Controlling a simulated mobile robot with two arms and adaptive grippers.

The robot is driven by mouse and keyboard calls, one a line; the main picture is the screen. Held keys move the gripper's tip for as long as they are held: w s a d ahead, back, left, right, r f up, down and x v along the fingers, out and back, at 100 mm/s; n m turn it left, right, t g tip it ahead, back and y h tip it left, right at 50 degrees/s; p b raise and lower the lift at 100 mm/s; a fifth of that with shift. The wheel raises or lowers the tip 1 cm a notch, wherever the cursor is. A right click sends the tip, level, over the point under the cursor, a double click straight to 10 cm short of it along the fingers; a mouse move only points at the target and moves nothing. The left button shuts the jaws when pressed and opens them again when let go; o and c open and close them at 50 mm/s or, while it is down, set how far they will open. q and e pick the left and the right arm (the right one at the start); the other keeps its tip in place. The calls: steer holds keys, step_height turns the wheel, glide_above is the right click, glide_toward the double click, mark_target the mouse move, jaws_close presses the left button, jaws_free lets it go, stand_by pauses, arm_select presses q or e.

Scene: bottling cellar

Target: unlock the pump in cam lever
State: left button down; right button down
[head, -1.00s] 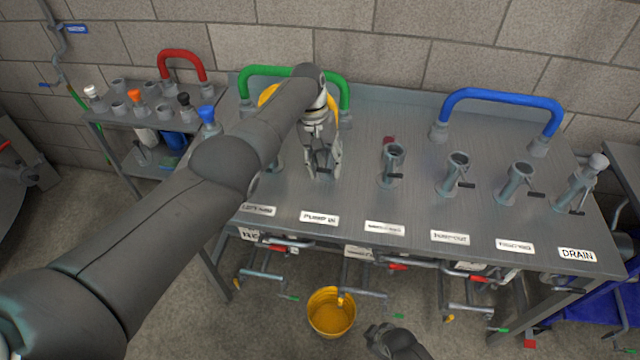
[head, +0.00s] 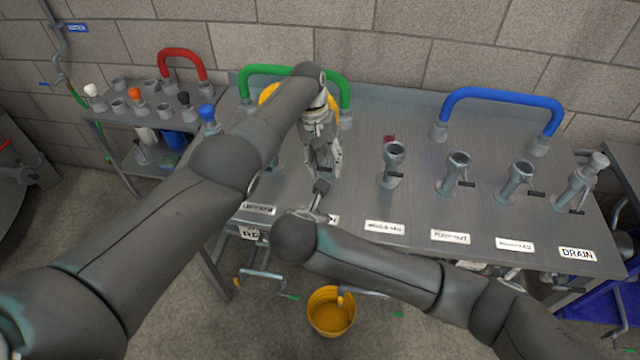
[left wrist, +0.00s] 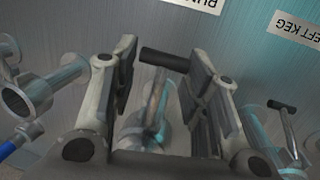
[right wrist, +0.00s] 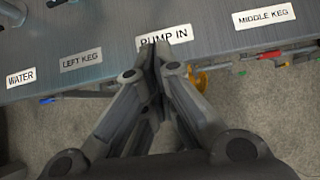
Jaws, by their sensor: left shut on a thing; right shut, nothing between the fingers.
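The pump in port is a short grey metal pipe (left wrist: 145,125) between the fingers of my left gripper in the left wrist view. My right gripper (head: 320,190) is shut and empty, just in front of the left one. In the right wrist view its closed fingertips (right wrist: 156,50) overlap the PUMP IN label (right wrist: 178,35).
More ports with levers stand to the right, such as the middle keg port (head: 391,168). A blue hose (head: 500,94) and green hose (head: 262,72) arch at the back. A yellow bucket (head: 331,318) stands below the front edge. A small side table (head: 100,113) is at left.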

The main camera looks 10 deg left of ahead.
arm_select(q)
steer(key=shift+w+d+r, duration=0.1)
steer(key=shift+w+r, duration=0.15)
steer(key=shift+r, duration=0.05)
arm_select(e)
steer(key=shift+t, duration=0.5)
steer(key=w+f, duration=0.1)
steer(key=w, duration=0.3)
steer(key=w+f, duration=0.1)
steer(key=w, duration=0.1)
steer(key=shift+w+a+f, duration=0.15)
steer(key=shift+w+f, duration=0.2)
steer(key=w, duration=0.1)
steer(key=w+r, duration=0.1)
steer(key=w, duration=0.2)
steer(key=shift+r, duration=0.35)
